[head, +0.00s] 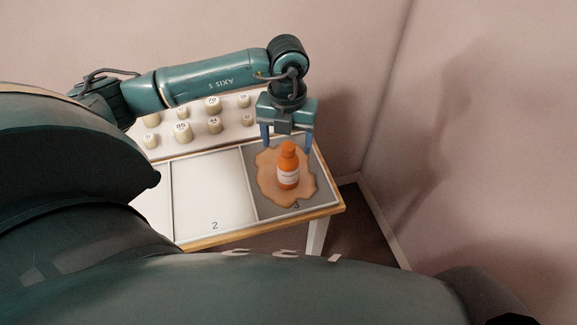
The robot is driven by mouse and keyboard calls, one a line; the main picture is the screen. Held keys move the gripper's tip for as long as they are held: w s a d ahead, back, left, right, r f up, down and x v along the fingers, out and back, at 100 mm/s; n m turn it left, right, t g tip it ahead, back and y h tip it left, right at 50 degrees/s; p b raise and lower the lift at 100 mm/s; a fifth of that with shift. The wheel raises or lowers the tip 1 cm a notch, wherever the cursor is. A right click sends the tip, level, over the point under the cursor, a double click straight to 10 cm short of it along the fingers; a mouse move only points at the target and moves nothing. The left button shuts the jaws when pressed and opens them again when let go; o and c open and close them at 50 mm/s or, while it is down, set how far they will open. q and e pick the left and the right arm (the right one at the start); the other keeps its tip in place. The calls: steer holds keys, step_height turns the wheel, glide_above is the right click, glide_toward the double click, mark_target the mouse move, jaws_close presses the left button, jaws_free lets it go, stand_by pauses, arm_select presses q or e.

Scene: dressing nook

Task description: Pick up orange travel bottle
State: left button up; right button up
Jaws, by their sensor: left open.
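The orange travel bottle (288,165) stands upright on a tan, irregular mat (266,184) in the section marked 3 of the table. It has an orange cap and a white label. My left gripper (287,145) is open, pointing down, with its blue fingers apart. The fingers are at the far side of the bottle, near its cap, one to the left and one to the right. I cannot tell whether they touch it. My right gripper is not in view.
The white section marked 2 (211,196) of the table is empty. Several cream numbered knobs or jars, one marked 85 (183,133), stand on a white board behind. Walls rise close behind and to the right of the table (337,207).

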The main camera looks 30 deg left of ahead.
mark_target(288, 157)
arm_select(q)
steer(key=shift+d+f+p, duration=0.2)
steer(key=shift+f+p, duration=0.45)
steer(key=shift+f, duration=2.1)
steer(key=shift+c, duration=0.4)
steer(key=c, duration=1)
